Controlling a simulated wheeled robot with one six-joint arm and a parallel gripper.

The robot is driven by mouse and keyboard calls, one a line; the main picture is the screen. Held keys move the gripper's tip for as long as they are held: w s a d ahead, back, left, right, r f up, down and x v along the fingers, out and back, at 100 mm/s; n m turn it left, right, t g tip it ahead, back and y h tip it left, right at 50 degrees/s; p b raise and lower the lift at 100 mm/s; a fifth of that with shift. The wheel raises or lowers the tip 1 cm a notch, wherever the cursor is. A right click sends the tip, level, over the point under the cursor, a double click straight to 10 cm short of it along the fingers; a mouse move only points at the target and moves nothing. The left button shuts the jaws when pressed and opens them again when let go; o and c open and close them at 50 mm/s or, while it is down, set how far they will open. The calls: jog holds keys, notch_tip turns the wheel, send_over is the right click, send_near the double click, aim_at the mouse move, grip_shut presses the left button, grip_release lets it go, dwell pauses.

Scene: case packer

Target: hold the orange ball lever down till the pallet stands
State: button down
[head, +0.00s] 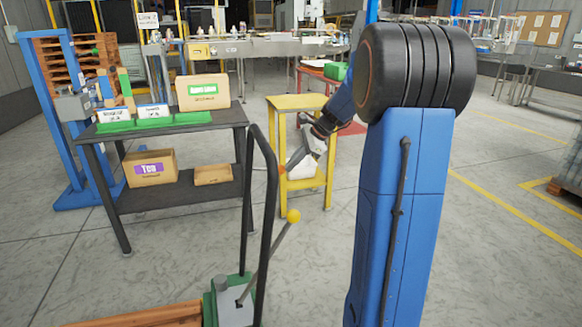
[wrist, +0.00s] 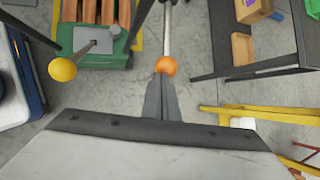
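The orange ball (wrist: 166,66) sits on the end of a grey rod (wrist: 167,30) in the wrist view, right at my fingertips. The wooden pallet (wrist: 93,10) lies flat on the green truck (wrist: 120,56) in the wrist view.
A second lever with a yellow ball (head: 293,216) rises from the truck's grey box and shows left in the wrist view (wrist: 62,69). The black handle (head: 268,215) stands close to my gripper. A dark shelf table (head: 170,128) and a yellow stand (head: 298,102) are nearby.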

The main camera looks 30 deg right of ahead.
jog(key=v, duration=1.2)
jog(key=shift+d, duration=0.3)
jog(key=shift+s, duration=0.1)
